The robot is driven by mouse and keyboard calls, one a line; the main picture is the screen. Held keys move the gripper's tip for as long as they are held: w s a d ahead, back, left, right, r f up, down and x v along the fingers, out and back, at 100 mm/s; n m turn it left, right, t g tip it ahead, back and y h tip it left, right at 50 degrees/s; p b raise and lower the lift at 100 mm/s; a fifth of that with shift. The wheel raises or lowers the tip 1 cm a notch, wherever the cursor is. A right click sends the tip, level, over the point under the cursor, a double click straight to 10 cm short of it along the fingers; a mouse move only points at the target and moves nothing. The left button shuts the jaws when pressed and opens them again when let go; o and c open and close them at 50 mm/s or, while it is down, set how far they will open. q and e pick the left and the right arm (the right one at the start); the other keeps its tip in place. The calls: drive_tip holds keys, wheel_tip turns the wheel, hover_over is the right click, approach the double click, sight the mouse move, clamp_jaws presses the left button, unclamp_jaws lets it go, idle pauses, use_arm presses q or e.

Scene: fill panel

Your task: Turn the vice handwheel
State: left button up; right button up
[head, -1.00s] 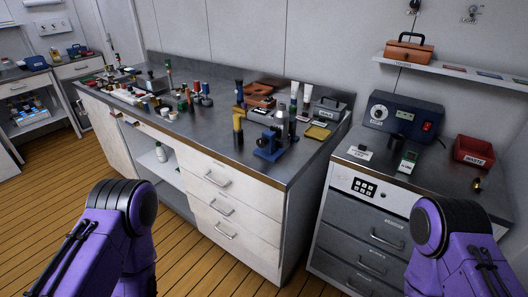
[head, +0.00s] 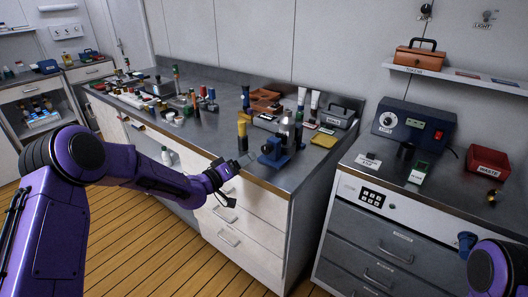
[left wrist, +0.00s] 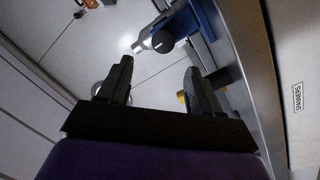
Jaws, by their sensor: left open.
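The blue vice (head: 273,153) stands at the front right edge of the long metal-topped bench. In the left wrist view the vice (left wrist: 205,18) is at the upper middle, with a grey metal part and a round black knob (left wrist: 163,42) facing the gripper. I cannot clearly tell the handwheel's full shape. My left gripper (head: 240,166) is just left of the vice at the bench's front edge, apart from it. The left wrist view shows its fingers (left wrist: 157,72) open, with nothing between them and the knob just beyond their tips. My right gripper is not in view.
A black and yellow tool (head: 242,132) stands behind the gripper, close to the vice. Bottles and tubes stand behind the vice, and a yellow tray (head: 324,141) is to its right. A lower cabinet at right holds a blue power box (head: 414,125) and red waste bin (head: 487,161).

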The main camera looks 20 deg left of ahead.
sight(265, 150)
use_arm(q)
drive_tip(key=x, duration=0.3)
drive_tip(key=p+x, duration=0.1)
drive_tip(key=x, duration=0.5)
drive_tip(key=shift+w+d+f+p, duration=0.15)
drive_tip(key=shift+w+f+p, duration=0.15)
drive_tip(key=shift+f+p, duration=0.1)
drive_tip(key=c, duration=1)
